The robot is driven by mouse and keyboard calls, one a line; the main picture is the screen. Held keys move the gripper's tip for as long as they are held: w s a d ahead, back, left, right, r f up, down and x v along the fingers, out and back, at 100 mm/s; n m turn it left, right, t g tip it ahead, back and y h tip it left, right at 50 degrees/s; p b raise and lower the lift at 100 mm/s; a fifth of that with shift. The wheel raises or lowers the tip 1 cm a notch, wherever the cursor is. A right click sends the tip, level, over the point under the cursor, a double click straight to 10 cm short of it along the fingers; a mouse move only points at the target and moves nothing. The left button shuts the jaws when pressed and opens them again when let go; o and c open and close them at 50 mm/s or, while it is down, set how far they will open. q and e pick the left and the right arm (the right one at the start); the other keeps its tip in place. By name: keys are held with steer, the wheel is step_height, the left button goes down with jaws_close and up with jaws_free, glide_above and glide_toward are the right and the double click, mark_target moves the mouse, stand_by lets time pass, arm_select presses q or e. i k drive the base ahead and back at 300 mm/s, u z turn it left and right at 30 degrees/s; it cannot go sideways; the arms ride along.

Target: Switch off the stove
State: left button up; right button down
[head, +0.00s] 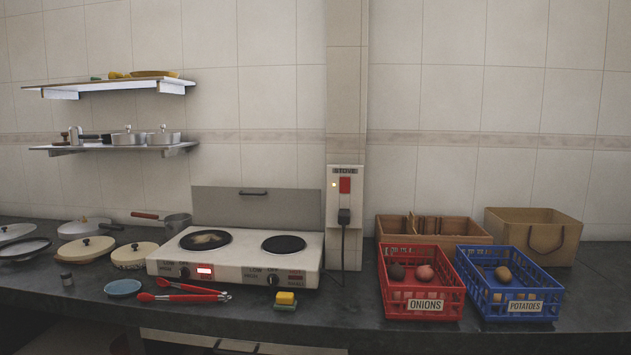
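The white two-plate stove (237,261) stands on the dark counter against the wall. It has two dark hotplates, the left one (205,240) brownish and the right one (284,244) plain black. The left knob (184,272) sits beside a lit red indicator (204,271). The right knob (273,280) has a dark indicator (295,276) beside it. On the wall column, a panel labelled STOVE holds a red switch (345,185) and a small lit yellow lamp (334,185). A black plug (344,216) is in the socket below. Neither gripper shows.
Red tongs (185,296), a blue dish (123,287) and a sponge (285,298) lie before the stove. Pans and lids (86,249) crowd the left. A red ONIONS crate (420,280) and blue POTATOES crate (508,283) stand right. The column front is clear above the cord.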

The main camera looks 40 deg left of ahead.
mark_target(344, 181)
steer(key=u, duration=0.9)
steer(key=i, duration=0.85)
steer(key=u, duration=0.85)
